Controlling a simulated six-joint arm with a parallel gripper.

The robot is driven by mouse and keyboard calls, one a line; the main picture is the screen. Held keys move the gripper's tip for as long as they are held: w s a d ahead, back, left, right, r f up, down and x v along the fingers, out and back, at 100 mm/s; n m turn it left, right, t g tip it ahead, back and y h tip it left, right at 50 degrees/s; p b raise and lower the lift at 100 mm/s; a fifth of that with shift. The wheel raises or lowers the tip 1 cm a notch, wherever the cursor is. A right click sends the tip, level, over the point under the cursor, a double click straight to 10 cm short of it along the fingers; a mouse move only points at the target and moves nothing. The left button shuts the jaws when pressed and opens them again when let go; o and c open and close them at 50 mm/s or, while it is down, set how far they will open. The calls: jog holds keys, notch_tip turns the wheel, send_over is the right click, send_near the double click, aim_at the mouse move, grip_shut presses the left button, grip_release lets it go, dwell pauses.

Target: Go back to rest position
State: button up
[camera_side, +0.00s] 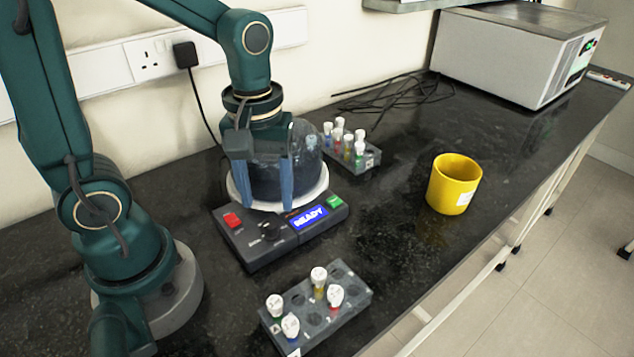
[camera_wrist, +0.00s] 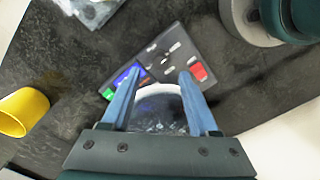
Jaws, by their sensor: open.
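My gripper (camera_side: 266,186) has two blue fingers pointing down, spread apart with nothing between them. In the side view it is in front of or above a round machine with a dark, domed lid (camera_side: 306,150), and its fingers overlap the machine's white rim. In the wrist view my gripper (camera_wrist: 155,85) shows both fingers apart, with the machine's pale rim (camera_wrist: 157,89) between and below them. The machine's control panel (camera_side: 282,236) has a red button, a dial, a green button and a display reading READY. I cannot tell whether the fingers touch the lid.
A rack (camera_side: 352,291) with several white-capped tubes stands at the front. Another tube rack (camera_side: 371,157) stands behind the machine. A yellow container (camera_side: 454,184) is to the right. A grey box-shaped device (camera_side: 510,55) and loose cables (camera_side: 395,98) are at the back. Bench between is clear.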

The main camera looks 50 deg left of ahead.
jog(key=shift+r, duration=0.15)
jog(key=shift+w+r, duration=0.1)
jog(key=shift+r, duration=0.1)
jog(key=s+d+r+m+t, duration=0.1)
jog(key=s+r+m+t, duration=0.2)
jog(key=m, duration=0.6)
notch_tip(320, 180, up, 3)
jog(key=t, duration=0.2)
jog(key=shift+s+d+t, duration=0.15)
jog(key=shift+s+t, duration=0.15)
jog(key=shift+s, duration=0.05)
